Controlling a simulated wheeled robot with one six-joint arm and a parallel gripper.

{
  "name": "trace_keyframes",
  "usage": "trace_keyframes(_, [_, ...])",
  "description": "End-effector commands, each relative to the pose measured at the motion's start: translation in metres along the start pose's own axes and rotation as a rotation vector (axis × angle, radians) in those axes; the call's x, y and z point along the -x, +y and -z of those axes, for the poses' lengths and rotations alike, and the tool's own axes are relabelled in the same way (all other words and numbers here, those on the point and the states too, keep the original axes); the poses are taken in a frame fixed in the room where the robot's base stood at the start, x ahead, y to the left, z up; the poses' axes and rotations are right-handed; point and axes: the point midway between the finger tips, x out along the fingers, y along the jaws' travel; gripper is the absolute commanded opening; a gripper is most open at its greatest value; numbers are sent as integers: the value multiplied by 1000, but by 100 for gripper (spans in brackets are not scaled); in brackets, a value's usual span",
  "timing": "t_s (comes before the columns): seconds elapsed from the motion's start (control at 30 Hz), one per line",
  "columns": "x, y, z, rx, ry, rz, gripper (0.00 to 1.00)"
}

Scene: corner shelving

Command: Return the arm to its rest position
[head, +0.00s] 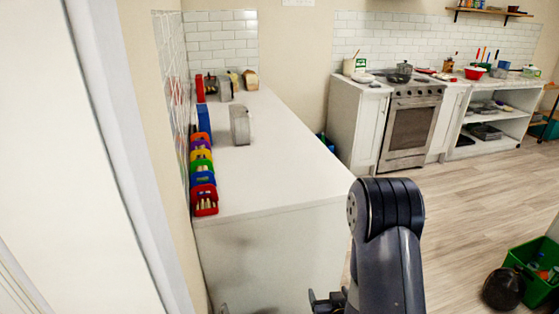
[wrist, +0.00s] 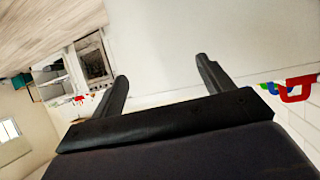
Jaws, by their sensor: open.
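My gripper (wrist: 160,75) is open in the wrist view, with its two dark fingers spread wide and nothing between them. In the head view my arm rises at the lower middle, folded at a joint. Part of my gripper (head: 328,301) shows low beside it, in front of the white counter (head: 275,170). The rest of my gripper is cut off by the bottom edge. My gripper appears apart from the counter and its items.
The counter's right half is bare. An oven (head: 411,125) stands at the back. A green crate (head: 535,270) and a black round object (head: 503,288) sit on the floor at right.

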Motion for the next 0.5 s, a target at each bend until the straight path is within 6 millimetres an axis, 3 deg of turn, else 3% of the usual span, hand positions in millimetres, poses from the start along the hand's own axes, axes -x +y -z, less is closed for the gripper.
trace_keyframes(0.2, [17, 9, 21, -20, -1, -42, 76])
trace_keyframes(0.5, [26, 15, 30, -35, 0, -72, 76])
